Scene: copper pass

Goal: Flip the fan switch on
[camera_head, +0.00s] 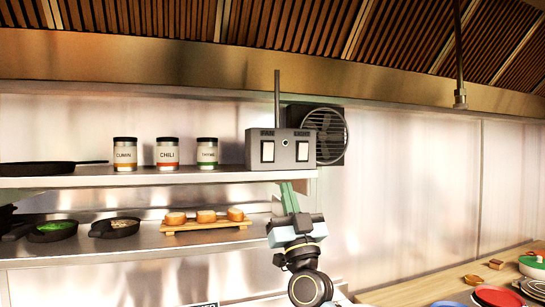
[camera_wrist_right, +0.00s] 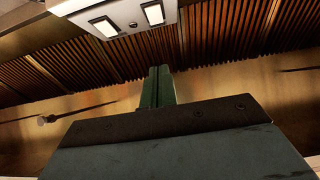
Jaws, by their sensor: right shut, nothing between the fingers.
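The grey switch box (camera_head: 285,140) stands at the right end of the upper shelf. Its front has a left white rocker switch (camera_head: 267,151) and a right white rocker switch (camera_head: 302,151); the small labels above them are too blurred to read surely. A dark fan (camera_head: 325,137) is on the wall behind it. My right gripper (camera_head: 284,186) is shut and empty, pointing up just below the box. In the right wrist view its green fingers (camera_wrist_right: 159,84) are together, and the box's underside and both switches show above, apart from the fingertips. My left gripper is out of view.
The upper shelf (camera_head: 220,177) also holds cumin, chili (camera_head: 168,153) and thyme jars and a black pan. The lower shelf holds small pans and a wooden board (camera_head: 205,226) with rolls. The wall right of the box is clear; a counter with plates is at lower right.

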